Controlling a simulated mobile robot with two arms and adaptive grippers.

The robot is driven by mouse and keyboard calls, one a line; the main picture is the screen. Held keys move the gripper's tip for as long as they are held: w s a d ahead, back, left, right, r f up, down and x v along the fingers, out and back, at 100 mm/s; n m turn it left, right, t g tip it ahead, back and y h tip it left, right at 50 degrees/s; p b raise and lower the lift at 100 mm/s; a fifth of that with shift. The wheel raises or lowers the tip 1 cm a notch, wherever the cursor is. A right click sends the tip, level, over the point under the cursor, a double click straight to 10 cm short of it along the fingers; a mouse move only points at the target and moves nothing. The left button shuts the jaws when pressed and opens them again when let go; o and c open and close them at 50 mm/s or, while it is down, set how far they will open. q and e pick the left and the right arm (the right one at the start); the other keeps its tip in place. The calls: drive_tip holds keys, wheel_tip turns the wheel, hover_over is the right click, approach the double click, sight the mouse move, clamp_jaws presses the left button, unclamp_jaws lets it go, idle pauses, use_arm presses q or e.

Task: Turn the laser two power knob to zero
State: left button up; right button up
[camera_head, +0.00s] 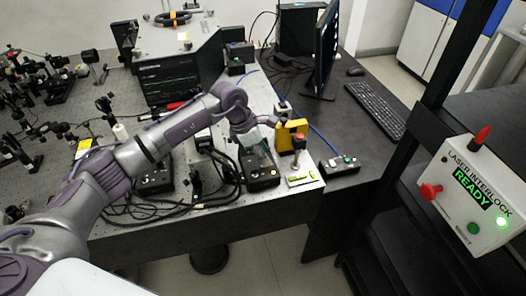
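My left arm comes in from the lower left and bends down over the front right of the optical table. My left gripper (262,143) is above and behind a black control box (262,178) near the table's front edge. The fingers are small and blend with what is behind them, so their opening is unclear. A second black control box (155,185) sits to the left, partly behind my arm. A smaller box with buttons (340,164) stands to the right. I cannot read which box carries the laser two power knob. My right gripper is not in view.
A yellow device (291,134) stands right of my gripper, close to it. Black cables (190,205) loop along the front edge. A monitor (326,50) and keyboard (376,108) are at the back right. A laser interlock panel (470,195) reading READY is at the right.

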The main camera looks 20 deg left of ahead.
use_arm(q)
clamp_jaws()
drive_tip(key=shift+n, duration=0.3)
drive_tip(key=n+t+y+b, duration=0.1)
drive_tip(key=n+b, duration=0.1)
drive_tip(key=n, duration=0.1)
drive_tip(key=shift+s+d+f+n+b, duration=0.1)
drive_tip(key=shift+n+b, duration=0.3)
drive_tip(key=shift+n+t+y+b, duration=0.45)
drive_tip(key=shift+n+b, duration=0.2)
drive_tip(key=shift+n, duration=0.45)
drive_tip(key=shift+o, duration=0.5)
unclamp_jaws()
